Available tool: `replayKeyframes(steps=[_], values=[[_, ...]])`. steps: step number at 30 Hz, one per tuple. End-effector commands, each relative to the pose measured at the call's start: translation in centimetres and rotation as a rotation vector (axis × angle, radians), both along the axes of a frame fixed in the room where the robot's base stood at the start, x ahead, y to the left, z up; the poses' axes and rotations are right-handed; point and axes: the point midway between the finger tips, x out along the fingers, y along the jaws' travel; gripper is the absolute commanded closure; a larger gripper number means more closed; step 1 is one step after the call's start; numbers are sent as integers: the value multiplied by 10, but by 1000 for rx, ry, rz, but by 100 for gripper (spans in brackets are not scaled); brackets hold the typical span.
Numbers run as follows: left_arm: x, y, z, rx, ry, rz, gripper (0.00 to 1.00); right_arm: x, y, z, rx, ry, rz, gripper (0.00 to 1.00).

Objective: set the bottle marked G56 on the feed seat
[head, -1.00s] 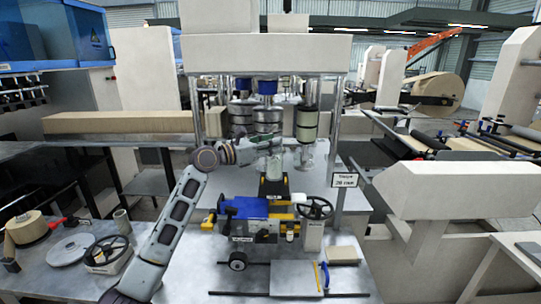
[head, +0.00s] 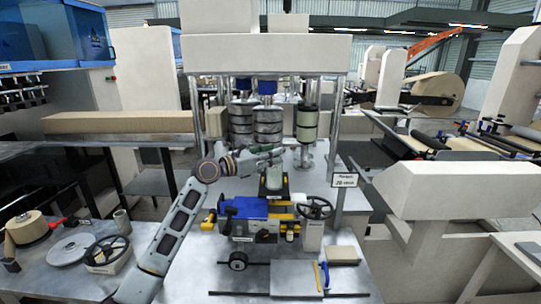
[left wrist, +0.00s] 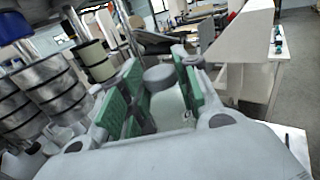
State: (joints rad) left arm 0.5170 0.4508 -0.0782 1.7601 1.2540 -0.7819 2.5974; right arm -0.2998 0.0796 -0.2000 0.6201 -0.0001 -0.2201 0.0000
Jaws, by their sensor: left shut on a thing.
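My left gripper (head: 276,158) is shut on a pale bottle (head: 273,179) in the head view. The bottle hangs upright below the fingers, at the dark top of the blue, yellow and black machine (head: 262,216). I cannot tell whether it touches the machine, and its base is partly hidden. In the left wrist view, the green finger pads (left wrist: 153,98) flank the bottle (left wrist: 170,108), which has a grey cap. No G56 mark is readable. I cannot make out the feed seat for certain. My right gripper is not in view.
Metal rollers (head: 267,125) hang in the frame behind the gripper. A black handwheel (head: 315,208) stands right of the bottle. A sign (head: 344,181) is on the right post. The left table (head: 60,281) holds a spool, a disc and another handwheel.

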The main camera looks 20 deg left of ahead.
Motion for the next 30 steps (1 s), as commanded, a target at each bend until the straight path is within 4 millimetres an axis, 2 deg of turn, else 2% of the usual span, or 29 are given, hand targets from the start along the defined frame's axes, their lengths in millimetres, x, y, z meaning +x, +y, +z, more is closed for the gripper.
replayKeyframes(steps=[4,5,10,23,30], values=[[0,0,0,-1,-2,0,100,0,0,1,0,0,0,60],[0,0,-2,-1,1,0,67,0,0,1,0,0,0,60],[0,0,-2,0,0,0,47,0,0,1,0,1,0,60],[0,0,0,1,-1,0,47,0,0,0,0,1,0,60],[-12,10,-1,-1,1,1,47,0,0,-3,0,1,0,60]])
